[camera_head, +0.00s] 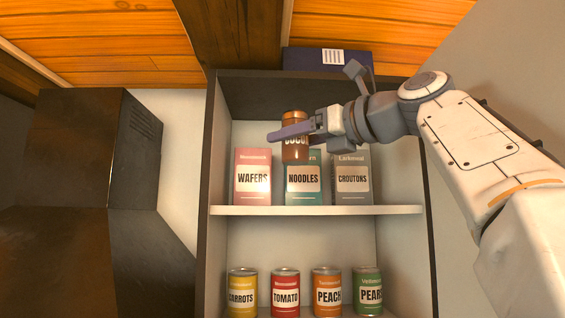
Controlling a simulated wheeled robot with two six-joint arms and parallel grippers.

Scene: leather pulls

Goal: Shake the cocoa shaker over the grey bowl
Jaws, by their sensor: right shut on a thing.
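The cocoa shaker (295,152) is a small brown jar with a label that partly reads "COCO". It is upright in front of the upper shelf, overlapping the top of the teal noodles box in the picture. My right gripper (292,131) is shut on it, with one grey finger across its upper part. The arm comes in from the right. The grey bowl is not in view. My left gripper is not in view.
Boxes of wafers (252,178), noodles (303,185) and croutons (352,178) stand on the upper shelf (318,210). Several cans, including tomato (285,293), stand below. A dark blue box (315,60) lies on top. A dark cabinet (75,190) is at left.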

